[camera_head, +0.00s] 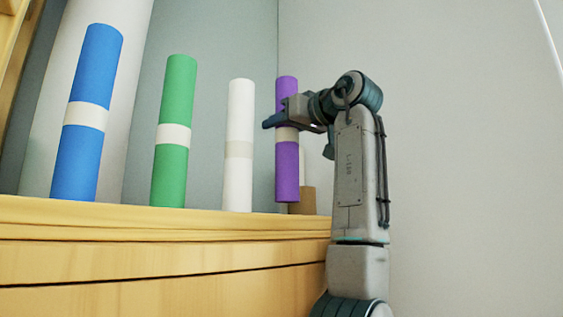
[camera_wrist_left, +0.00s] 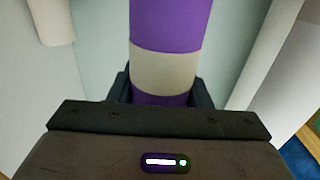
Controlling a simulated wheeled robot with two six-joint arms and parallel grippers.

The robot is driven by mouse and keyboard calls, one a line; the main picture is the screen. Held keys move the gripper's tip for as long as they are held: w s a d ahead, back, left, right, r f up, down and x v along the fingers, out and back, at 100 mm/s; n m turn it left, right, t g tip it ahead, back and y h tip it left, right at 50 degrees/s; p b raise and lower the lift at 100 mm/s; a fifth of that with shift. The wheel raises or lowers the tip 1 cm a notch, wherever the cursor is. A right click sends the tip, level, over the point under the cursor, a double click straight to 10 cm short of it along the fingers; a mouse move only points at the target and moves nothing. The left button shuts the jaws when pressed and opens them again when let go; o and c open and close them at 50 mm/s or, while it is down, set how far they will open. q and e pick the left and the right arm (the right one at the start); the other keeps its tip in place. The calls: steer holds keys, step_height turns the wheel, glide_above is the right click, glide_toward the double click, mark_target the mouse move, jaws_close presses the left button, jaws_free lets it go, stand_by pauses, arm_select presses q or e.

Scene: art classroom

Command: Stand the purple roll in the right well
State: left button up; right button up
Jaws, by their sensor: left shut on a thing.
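The purple roll (camera_head: 287,170) stands upright with a pale band around its middle. My left gripper (camera_head: 283,123) is shut on it just above the band in the head view. In the left wrist view the roll (camera_wrist_left: 168,25) rises between the two dark fingers, its pale band (camera_wrist_left: 163,70) in front of the palm. The roll's lower end shows just above the line of the wooden top's edge; whether it touches anything cannot be told. No well opening is visible from this low angle. My right gripper is not in view.
A blue roll (camera_head: 78,160), a green roll (camera_head: 170,178) and a white roll (camera_head: 238,185) stand in a row to the left on the wooden furniture (camera_head: 150,265). A short brown object (camera_head: 307,200) is partly hidden behind the purple roll. Wall lies behind.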

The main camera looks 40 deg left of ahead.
mark_target(283, 150)
arm_select(q)
step_height(283, 150, down, 2)
steer(key=shift+w, duration=0.15)
step_height(283, 150, down, 4)
steer(key=shift+r+p, duration=0.25)
steer(key=shift+p, duration=0.35)
steer(key=shift+d, duration=0.1)
steer(key=o, duration=1.1)
steer(key=shift+s, duration=0.25)
steer(key=shift+w, duration=0.1)
